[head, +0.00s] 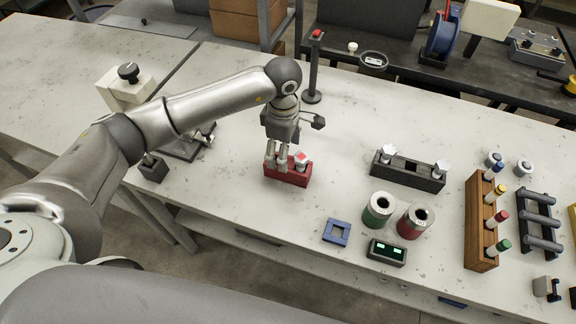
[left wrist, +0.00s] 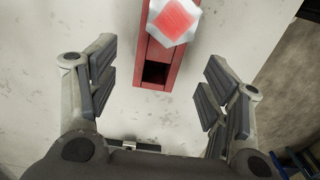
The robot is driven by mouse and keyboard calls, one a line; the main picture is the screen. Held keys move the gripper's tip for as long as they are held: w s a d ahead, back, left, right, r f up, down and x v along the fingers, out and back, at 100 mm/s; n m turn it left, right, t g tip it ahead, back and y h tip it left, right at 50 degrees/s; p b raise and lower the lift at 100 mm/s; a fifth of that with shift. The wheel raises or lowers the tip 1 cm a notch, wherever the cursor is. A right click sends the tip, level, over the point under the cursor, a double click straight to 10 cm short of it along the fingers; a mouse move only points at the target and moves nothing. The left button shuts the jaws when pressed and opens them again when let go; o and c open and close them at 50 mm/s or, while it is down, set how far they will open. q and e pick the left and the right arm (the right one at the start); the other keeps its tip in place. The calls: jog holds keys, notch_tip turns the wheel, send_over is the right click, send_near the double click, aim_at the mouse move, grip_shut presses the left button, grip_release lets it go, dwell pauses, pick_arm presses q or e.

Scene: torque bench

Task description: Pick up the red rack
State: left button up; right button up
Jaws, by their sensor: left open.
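The red rack (head: 286,177) is a low red block on the light bench near the middle of the head view. A pale hex piece with a red top (head: 300,158) sits at its right end. In the left wrist view the red rack (left wrist: 158,52) runs up from the middle, with an empty dark socket at its near end and the red-topped piece (left wrist: 174,20) beyond. My left gripper (head: 277,165) is over the rack's left part, pointing down. In the left wrist view its open fingers (left wrist: 158,90) stand wide on either side of the rack's near end, not touching it.
A black rack (head: 408,172) with pale pieces stands to the right. A green cylinder (head: 378,211), a red cylinder (head: 414,222), a blue square frame (head: 337,232) and a display box (head: 387,253) lie front right. A black post (head: 314,70) stands behind.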

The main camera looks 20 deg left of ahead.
aim_at(289, 162)
pick_arm(q)
jog(key=shift+d+f+p, duration=0.15)
jog(key=shift+f+p, duration=0.25)
jog(key=shift+f, duration=0.1)
jog(key=f+p, duration=0.1)
jog(key=f, duration=0.1)
jog(key=d+f+p, duration=0.1)
jog(key=f, duration=0.1)
jog(key=shift+f, duration=0.15)
jog(key=shift+a+f, duration=0.1)
jog(key=shift+f, duration=0.1)
grip_shut()
jog(key=shift+w+r, duration=0.15)
jog(key=shift+w, duration=0.05)
